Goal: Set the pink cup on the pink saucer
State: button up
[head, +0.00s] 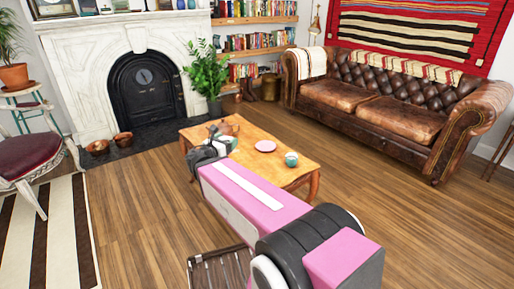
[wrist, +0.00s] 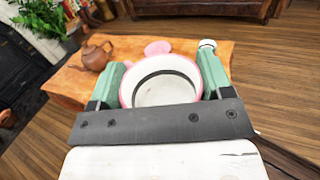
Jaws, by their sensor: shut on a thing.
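My gripper (wrist: 162,72) is shut on the pink cup (wrist: 126,90), a white-lined cup with a pink rim, with one green finger on each side. In the wrist view I look into its open, empty-looking top. The pink saucer (head: 265,146) lies on the wooden table. It also shows in the wrist view (wrist: 157,47), beyond the cup and partly hidden by it. My gripper (head: 224,143) is at the table's near left side in the head view, left of the saucer. I cannot make out the held cup there.
A brown teapot (wrist: 93,57) stands on the wooden table (head: 291,178), behind my gripper in the head view. A teal cup (head: 291,159) stands right of the saucer. A leather sofa (head: 390,105) is behind the table.

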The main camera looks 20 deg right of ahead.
aim_at(264, 146)
jog(key=l+u, duration=0.8)
jog(key=k+l, duration=0.1)
jog(key=l, duration=0.3)
jog(key=l+u, duration=0.1)
jog(key=l, duration=0.25)
jog(key=k+l, duration=0.15)
jog(key=l, duration=0.25)
jog(key=k+l+u, duration=0.15)
jog(key=l, duration=0.6)
